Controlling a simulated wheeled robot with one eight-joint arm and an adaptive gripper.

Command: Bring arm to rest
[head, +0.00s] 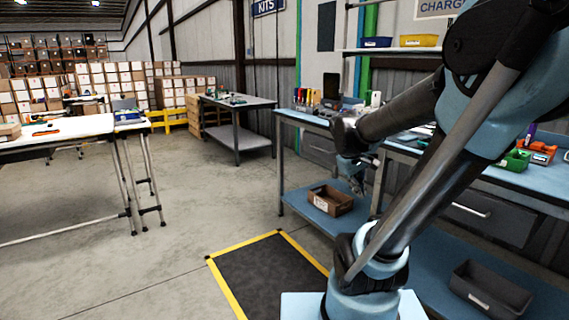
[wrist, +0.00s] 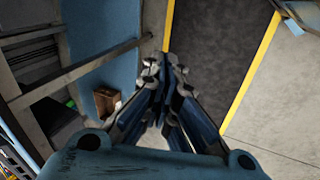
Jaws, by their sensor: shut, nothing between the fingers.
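My arm folds up and across the right half of the head view. My gripper (head: 357,184) hangs at the end of it, in front of the blue workbench (head: 300,117) and above its lower shelf. In the wrist view my gripper (wrist: 165,65) points down toward the floor, with its fingertips together and nothing between them. The gripper touches nothing that I can see. Part of the workbench is hidden behind my arm.
A brown carton (head: 331,200) and a dark bin (head: 490,289) sit on the bench's lower shelf. A dark mat (head: 270,278) with yellow edges lies in front. A white table (head: 60,132) stands left. The floor between is clear.

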